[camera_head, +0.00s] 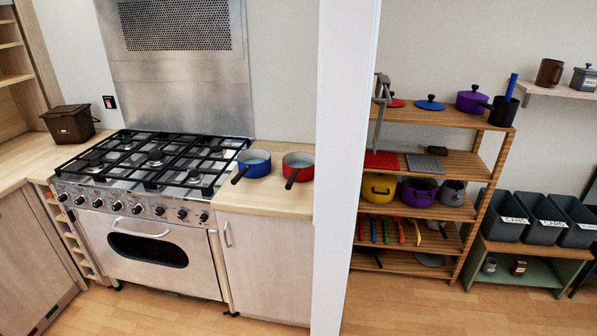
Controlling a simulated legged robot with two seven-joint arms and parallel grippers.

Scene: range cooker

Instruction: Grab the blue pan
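The blue pan (258,170) stands upright on the wooden counter just right of the range cooker. Its dark handle points toward the front left, close to the cooker's edge. Its inside looks pale and nothing can be made out in it. A red pan (301,173) of similar shape stands close on its right, with its dark handle pointing to the front. Neither of my grippers shows in this view, so nothing is seen holding the blue pan.
The range cooker (150,213) with black grates is left of the pans. A white wall edge (341,170) stands right of them. Beyond it is a wooden shelf (455,115) with pots and lids, then dark bins (545,218). The wooden floor in front looks clear.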

